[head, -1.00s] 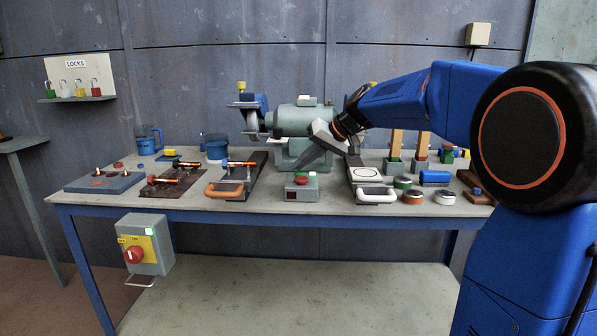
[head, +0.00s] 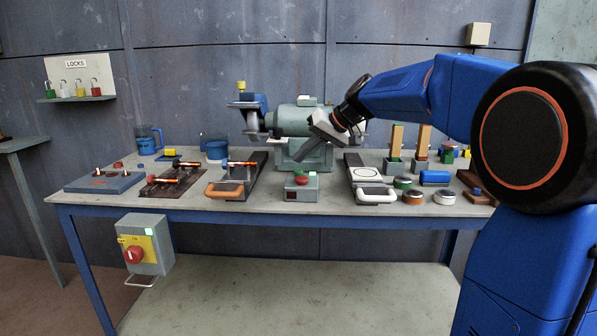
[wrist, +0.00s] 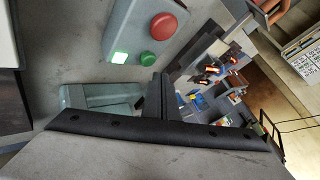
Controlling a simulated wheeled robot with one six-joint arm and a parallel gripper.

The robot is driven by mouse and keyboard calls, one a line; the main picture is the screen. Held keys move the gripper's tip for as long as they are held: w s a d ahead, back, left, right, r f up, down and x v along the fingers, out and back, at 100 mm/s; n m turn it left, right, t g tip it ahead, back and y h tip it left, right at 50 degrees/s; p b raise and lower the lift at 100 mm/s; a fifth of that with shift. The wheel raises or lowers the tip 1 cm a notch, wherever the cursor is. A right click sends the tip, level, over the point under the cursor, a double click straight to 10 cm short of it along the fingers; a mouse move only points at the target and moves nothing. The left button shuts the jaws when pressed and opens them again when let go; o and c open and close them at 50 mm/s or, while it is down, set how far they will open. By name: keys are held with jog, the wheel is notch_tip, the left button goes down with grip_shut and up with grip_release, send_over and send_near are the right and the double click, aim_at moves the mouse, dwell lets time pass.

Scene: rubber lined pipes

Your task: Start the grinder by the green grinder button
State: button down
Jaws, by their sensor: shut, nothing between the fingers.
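The grinder (head: 293,121) stands at the back middle of the bench. In front of it is a grey control box (head: 302,193) with a red button (head: 301,181). The wrist view shows the box's green button (wrist: 147,58) beside the larger red button (wrist: 163,27), and a small square lamp (wrist: 119,57) glowing bright green. My gripper (head: 300,157) is shut and empty, tilted down to the left, above and behind the box. In the wrist view its dark fingertips (wrist: 160,92) are together, apart from the green button.
A black slab with an orange handle (head: 222,189) lies left of the box, and a white-handled one (head: 390,195) lies right. Wooden-handled tools (head: 396,139) stand at the right. A switch box with a red knob (head: 135,254) hangs at the bench's front left.

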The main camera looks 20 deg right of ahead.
aim_at(302, 171)
jog(key=shift+r, duration=2.15)
jog(key=shift+s, duration=0.15)
jog(key=s+d+f+h, duration=0.2)
jog(key=s+f, duration=0.6)
jog(key=s, duration=0.6)
jog(key=s+d+f+g+h, duration=0.1)
jog(key=s+d+f+h, duration=0.1)
jog(key=s+f, duration=0.7)
jog(key=s+d+f+h, duration=0.2)
jog(key=s+f, duration=0.7)
jog(key=s, duration=1)
jog(key=shift+m+h, duration=0.3)
jog(key=shift+h, duration=0.1)
